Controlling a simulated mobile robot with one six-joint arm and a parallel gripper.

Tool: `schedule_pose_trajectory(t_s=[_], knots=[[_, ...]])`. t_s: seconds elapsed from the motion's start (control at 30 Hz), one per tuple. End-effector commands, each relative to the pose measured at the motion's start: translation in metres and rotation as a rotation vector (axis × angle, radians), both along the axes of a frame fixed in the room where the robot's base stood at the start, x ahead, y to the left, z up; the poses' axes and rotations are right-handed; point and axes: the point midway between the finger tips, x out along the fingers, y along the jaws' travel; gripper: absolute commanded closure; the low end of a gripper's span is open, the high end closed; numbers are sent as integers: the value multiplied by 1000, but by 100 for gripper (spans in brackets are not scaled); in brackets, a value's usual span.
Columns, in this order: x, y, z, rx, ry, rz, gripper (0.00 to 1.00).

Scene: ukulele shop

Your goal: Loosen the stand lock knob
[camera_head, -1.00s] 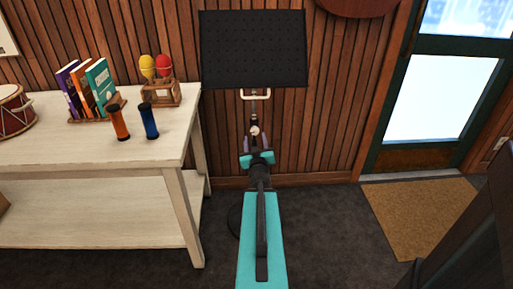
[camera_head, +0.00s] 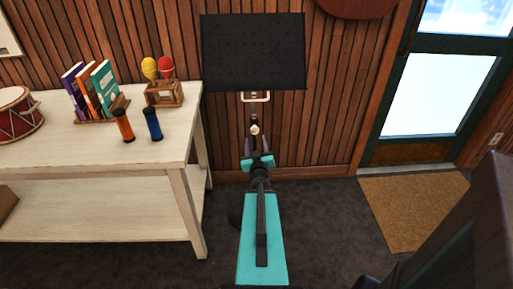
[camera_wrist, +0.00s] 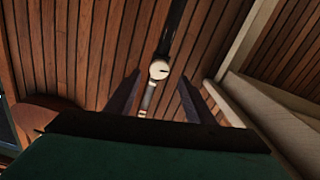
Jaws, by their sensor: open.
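A black music stand with a perforated desk (camera_head: 253,52) stands in front of the wood-panelled wall. Its round cream lock knob (camera_head: 254,129) is on the post below the desk. The knob also shows in the wrist view (camera_wrist: 159,69), with a dark mark on its face. My gripper (camera_head: 255,141) is open and empty, pointing toward the post just below the knob. In the wrist view, its two dark fingers (camera_wrist: 159,79) are spread left and right of the knob's line, and the knob appears between the tips. I see no contact; the depth gap is unclear.
A whitewashed table (camera_head: 90,150) stands at left with books (camera_head: 90,92), two shakers (camera_head: 151,123), maracas in a wooden holder (camera_head: 164,94) and a drum (camera_head: 17,111). A door and doormat (camera_head: 412,208) are at right. A dark object (camera_head: 470,230) fills the lower right.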

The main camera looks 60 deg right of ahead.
Motion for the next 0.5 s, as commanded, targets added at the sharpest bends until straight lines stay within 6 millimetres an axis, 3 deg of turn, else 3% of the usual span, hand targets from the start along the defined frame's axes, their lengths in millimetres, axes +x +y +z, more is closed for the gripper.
schedule_pose_trajectory(t_s=[0.5], knots=[[-17,25,3,1,2,1,51]])
